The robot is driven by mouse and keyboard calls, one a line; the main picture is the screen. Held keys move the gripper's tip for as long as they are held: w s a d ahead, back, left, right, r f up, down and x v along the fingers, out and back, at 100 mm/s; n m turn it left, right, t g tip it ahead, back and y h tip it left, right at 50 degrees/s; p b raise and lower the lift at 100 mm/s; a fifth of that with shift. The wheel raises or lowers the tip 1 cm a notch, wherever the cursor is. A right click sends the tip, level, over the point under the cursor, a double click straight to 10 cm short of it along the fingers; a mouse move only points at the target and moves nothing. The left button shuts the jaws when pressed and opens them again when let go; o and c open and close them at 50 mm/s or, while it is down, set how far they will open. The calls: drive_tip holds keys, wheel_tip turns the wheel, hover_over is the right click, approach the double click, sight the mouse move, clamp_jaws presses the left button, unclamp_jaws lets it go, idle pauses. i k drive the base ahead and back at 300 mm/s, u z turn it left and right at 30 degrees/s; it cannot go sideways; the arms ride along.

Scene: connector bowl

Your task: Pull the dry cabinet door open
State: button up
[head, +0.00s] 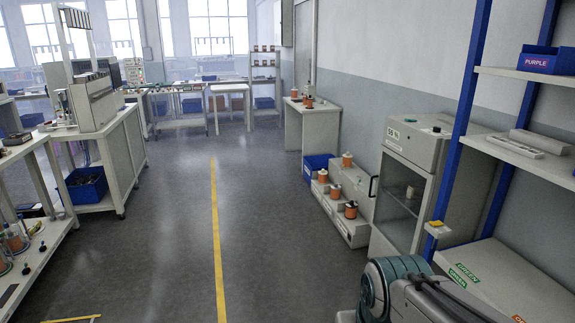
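The dry cabinet (419,144) stands against the right wall, a pale grey box with a label and small dark items on top. Its door (391,238) faces left toward the aisle and has a framed glass pane; it looks shut. A black handle (373,187) shows at the door's far left edge. A small pale object is visible behind the glass. Part of my arm shows at the bottom right, in front of the cabinet's lower right. My gripper is not in view.
A blue-post shelf rack (459,125) stands just right of the cabinet, its shelves reaching near my arm. A low stepped unit with orange spools (347,160) and a blue bin (317,166) stand beyond the cabinet. The aisle floor (270,240) left of the cabinet is clear.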

sight(430, 178)
drive_tip(key=i, duration=1.55)
drive_tip(key=z, duration=0.15)
drive_tip(key=i, duration=2.2)
drive_tip(key=z, duration=0.25)
